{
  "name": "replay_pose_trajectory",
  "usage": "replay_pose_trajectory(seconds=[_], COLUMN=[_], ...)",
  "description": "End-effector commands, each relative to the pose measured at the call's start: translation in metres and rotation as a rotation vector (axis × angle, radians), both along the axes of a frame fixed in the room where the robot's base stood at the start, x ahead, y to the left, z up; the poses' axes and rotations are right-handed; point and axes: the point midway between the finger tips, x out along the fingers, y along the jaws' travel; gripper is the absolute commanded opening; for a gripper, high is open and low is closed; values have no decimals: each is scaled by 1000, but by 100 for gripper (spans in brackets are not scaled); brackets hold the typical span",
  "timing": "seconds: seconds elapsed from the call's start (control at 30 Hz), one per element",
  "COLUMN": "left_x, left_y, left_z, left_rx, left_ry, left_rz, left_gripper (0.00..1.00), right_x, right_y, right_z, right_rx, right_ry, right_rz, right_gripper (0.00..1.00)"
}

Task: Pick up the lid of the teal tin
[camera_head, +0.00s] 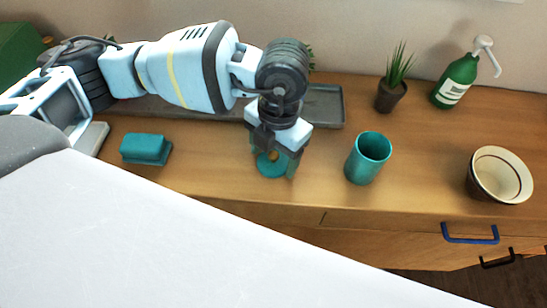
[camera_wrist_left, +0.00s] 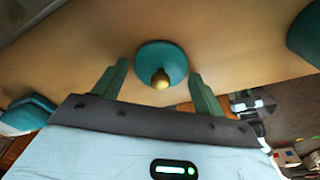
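The lid (camera_head: 268,170) is a small teal disc with a gold knob, lying flat on the wooden counter. In the left wrist view the lid (camera_wrist_left: 174,57) sits between and just beyond the fingertips. My left gripper (camera_head: 273,162) points down over the lid, one finger on each side. In the left wrist view my left gripper (camera_wrist_left: 158,72) is open, with nothing between its fingers touching the knob that I can see. The teal tin (camera_head: 364,165) stands upright and open-topped to the right of the lid. My right gripper is not in view.
A teal block-shaped dish (camera_head: 146,149) lies to the left. A cream bowl or pot (camera_head: 500,177), a potted plant (camera_head: 392,95) and a green pump bottle (camera_head: 458,82) stand to the right. A grey tray (camera_head: 325,105) lies behind the gripper. The counter's front edge is close.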

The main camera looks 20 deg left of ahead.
Motion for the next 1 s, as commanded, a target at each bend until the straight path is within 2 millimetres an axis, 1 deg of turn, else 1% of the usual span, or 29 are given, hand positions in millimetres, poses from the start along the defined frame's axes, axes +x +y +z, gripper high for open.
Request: replay_pose_trajectory(seconds=[0.03, 0.2, 0.23, 0.5, 0.63, 0.77, 0.93, 1.0], left_x=[0, 0, 0, 0, 0, 1, 1, -8], left_y=[0, 0, 0, 0, 0, 0, -1, -14], left_z=[0, 0, 0, 1, 4, 14, 37, 36], left_rx=[0, 0, 0, 0, 0, -1, -1, -3], left_ry=[0, 0, 0, -1, -1, -3, -4, 1], left_rz=[0, 0, 0, 0, 0, -1, -2, -9], left_gripper=[64, 42, 39, 39, 39, 39, 39, 39], right_x=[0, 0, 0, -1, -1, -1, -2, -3], right_y=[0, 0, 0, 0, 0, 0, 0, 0], right_z=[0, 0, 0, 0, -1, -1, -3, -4], right_rx=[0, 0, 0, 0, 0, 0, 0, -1], right_ry=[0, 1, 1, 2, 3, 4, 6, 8], right_rz=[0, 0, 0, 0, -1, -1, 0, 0], right_gripper=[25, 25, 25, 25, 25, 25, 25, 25])
